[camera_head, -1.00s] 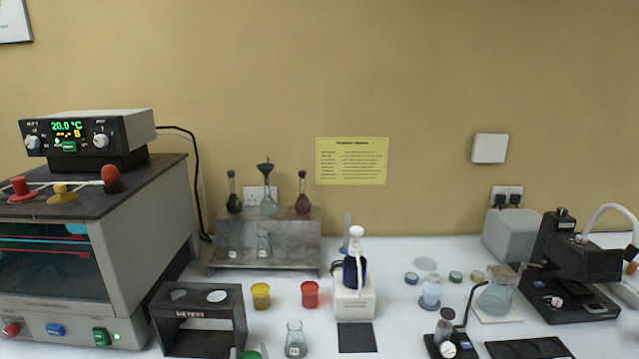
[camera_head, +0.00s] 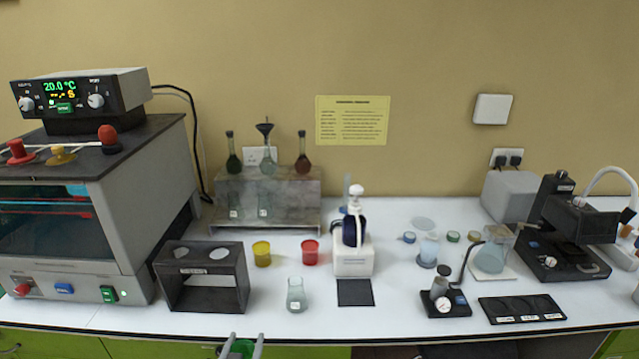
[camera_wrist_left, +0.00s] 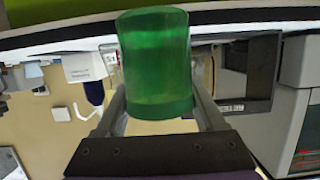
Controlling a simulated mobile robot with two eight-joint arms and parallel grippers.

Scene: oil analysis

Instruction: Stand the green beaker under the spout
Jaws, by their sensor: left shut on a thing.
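The green beaker (camera_head: 241,348) is at the bottom edge of the head view, in front of the table's front edge. My left gripper (camera_head: 244,342) is shut on it, one finger on each side. In the left wrist view the beaker (camera_wrist_left: 155,62) fills the middle between the fingers, clear of other things, and looks empty. A dispenser with a dark blue bottle (camera_head: 352,232) and white top stands on a white block (camera_head: 353,263). Its spout is too small to make out clearly. A black mat (camera_head: 355,292) lies in front of the block. My right gripper is not in view.
Red (camera_head: 310,252) and yellow (camera_head: 262,254) cups and a dark rack (camera_head: 201,278) are further left. A small gauge stand (camera_head: 445,298) is to the right. The table front (camera_head: 330,325) is clear.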

